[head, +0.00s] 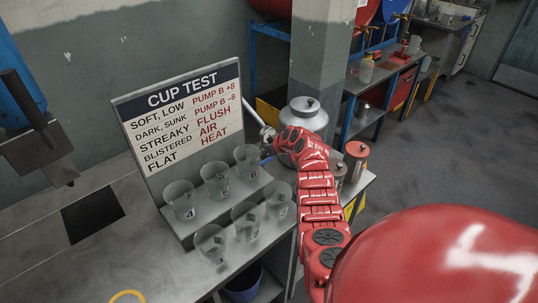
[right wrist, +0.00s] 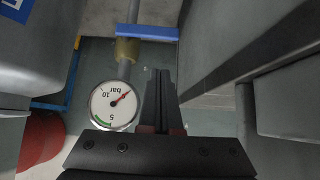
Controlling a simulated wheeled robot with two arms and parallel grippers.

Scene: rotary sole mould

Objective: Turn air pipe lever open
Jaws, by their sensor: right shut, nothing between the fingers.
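The blue lever (right wrist: 148,32) shows at the top of the right wrist view. It lies crosswise to the grey pipe (right wrist: 124,70), next to a brass-coloured valve body (right wrist: 127,50). A round pressure gauge (right wrist: 113,104) with a red needle sits lower on the pipe. My right gripper (right wrist: 160,72) is shut and empty. Its fingertips point toward the lever, and a gap shows between them in the picture. In the head view my red right arm reaches behind the sign board's right edge, and its fingers cannot be made out. My left gripper is not in view.
The cup test sign (head: 190,120) stands on the metal bench (head: 120,260), with several clear cups (head: 216,178) before it. A lidded metal pot (head: 304,113) and a red-topped canister (head: 356,160) stand close to my right arm.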

